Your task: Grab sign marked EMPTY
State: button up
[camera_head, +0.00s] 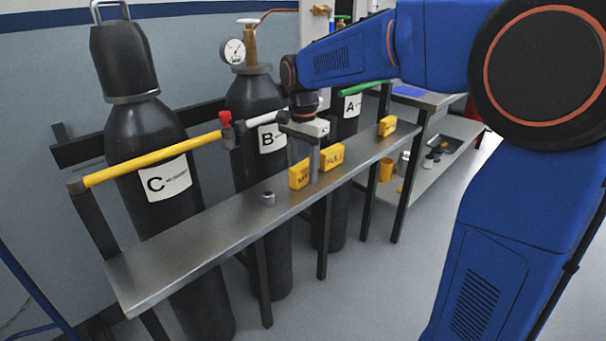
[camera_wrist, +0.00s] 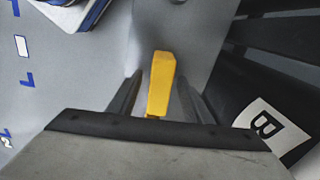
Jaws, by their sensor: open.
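Several yellow block signs stand on the narrow metal shelf (camera_head: 215,222). One yellow sign (camera_head: 299,175) stands just left of my gripper in the head view. Its lettering is small and partly unclear; I read it only as possibly EMPTY. The sign marked FULL (camera_head: 334,156) stands just to the right. My gripper (camera_head: 314,168) points down at the shelf near these two. In the wrist view, a yellow sign (camera_wrist: 161,82) shows in the gap between the open fingers of my gripper (camera_wrist: 160,88), with space on both sides. Its lettering is not visible there.
Another yellow sign (camera_head: 387,126) stands farther right on the shelf. A small grey metal piece (camera_head: 267,198) sits to the left. The shelf's left end is clear.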

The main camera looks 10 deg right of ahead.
jog(key=shift+f, duration=0.1)
jog(key=shift+c, duration=0.6)
grip_shut()
